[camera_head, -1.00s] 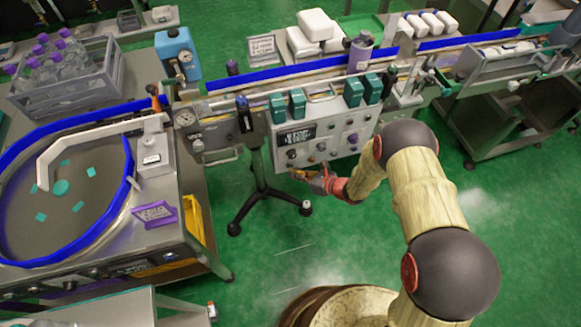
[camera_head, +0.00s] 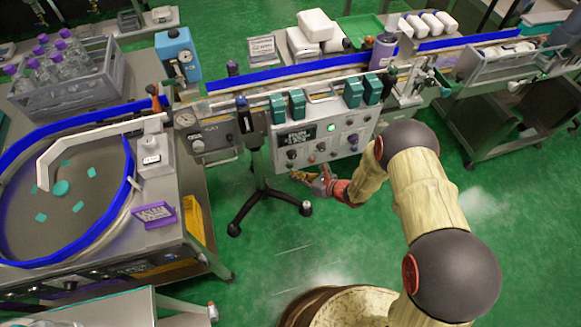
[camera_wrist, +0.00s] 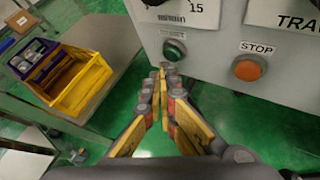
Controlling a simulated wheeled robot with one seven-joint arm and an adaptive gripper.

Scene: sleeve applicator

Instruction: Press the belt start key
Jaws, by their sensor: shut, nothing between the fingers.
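The control panel (camera_head: 345,142) hangs on the front of the conveyor, with knobs, a display and a lit green lamp (camera_head: 331,127). In the wrist view a green button (camera_wrist: 174,49) sits low on the panel under a small label too blurred to read surely. An orange button (camera_wrist: 248,68) marked STOP is to its right. My gripper (camera_head: 308,178) is just below the panel's lower edge in the head view. In the wrist view my gripper (camera_wrist: 162,76) is shut and empty, its tips just below the green button and seemingly apart from it.
The conveyor belt (camera_head: 290,75) carries a purple-capped bottle (camera_head: 383,50). A round turntable (camera_head: 70,190) is at left, with a grey crate of bottles (camera_head: 65,80) behind. A black tripod stand (camera_head: 262,190) stands left of my gripper.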

